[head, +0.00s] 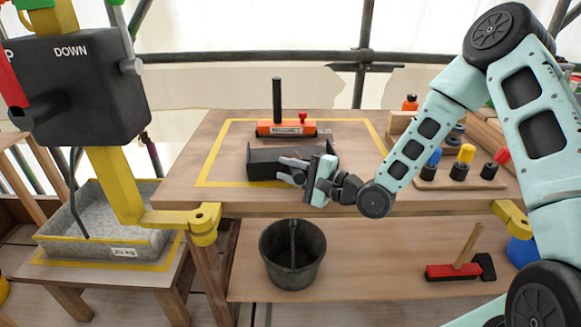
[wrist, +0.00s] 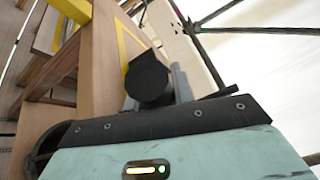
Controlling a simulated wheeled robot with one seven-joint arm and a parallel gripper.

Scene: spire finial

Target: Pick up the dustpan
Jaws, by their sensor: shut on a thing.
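The dustpan (head: 262,168) is a dark, open-topped pan at the front of the workbench, inside the yellow outline. My gripper (head: 291,169) reaches it from the right, and its grey fingers are shut on it at its right part. The fingers and wrist hide some of that side. In the wrist view a dark, round-ended piece, which looks like part of the dustpan (wrist: 150,78), sits beside a grey finger. I cannot tell whether the pan rests on the bench or is slightly raised.
Behind the pan stands an orange block (head: 286,129) with a black upright post. A wooden rack (head: 460,179) with coloured-top pieces is at right. A grey trough (head: 103,225) is at left.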

